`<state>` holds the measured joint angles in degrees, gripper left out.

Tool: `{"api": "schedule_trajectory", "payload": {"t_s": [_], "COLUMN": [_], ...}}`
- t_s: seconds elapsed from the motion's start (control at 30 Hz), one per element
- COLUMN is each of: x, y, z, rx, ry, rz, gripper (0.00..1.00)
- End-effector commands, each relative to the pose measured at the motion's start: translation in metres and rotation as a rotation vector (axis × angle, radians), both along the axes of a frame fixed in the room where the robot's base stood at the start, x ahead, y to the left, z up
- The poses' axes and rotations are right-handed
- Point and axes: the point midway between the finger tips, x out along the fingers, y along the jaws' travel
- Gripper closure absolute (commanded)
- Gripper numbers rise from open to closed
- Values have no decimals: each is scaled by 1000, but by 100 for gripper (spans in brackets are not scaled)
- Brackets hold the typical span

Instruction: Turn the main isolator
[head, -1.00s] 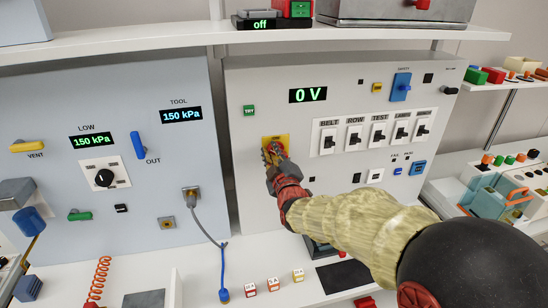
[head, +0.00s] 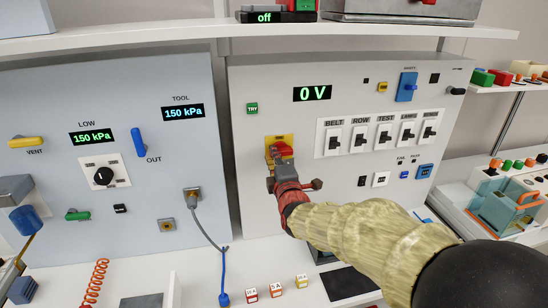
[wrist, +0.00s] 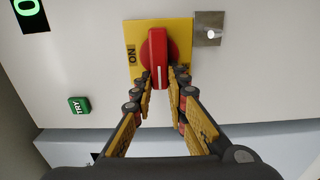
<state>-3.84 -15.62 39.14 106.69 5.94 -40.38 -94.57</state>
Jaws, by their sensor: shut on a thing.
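The main isolator is a red rotary handle (head: 284,148) on a yellow plate (head: 270,142), low on the left of the right-hand grey panel. In the wrist view the red handle (wrist: 157,48) lies upright in the picture, its white line towards me. The word ON reads sideways on the plate (wrist: 185,30), left of the handle. My gripper (head: 277,158) is at the isolator, with its fingers shut on the near end of the handle, one on each side, as the wrist view shows (wrist: 162,77). The fingers hide part of the plate's lower edge.
The display (head: 312,94) above reads 0 V. A green TRY square (head: 252,108) sits up and left. A row of black switches (head: 384,137) is to the right. A grey plug with a cable (head: 192,196) is on the left panel. Small cubes (head: 275,289) stand on the bench below.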

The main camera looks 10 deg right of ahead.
Motion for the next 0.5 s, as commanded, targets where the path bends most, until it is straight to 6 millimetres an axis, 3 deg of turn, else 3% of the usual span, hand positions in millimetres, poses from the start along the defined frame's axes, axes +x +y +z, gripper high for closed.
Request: {"api": "schedule_trajectory", "payload": {"t_s": [0.47, 0.5], "x": [0, 0], "y": [0, 0], "z": [-2, -2], "rx": [-16, -16], "ry": [2, 2], "rz": [1, 1], "gripper": [100, 84]}}
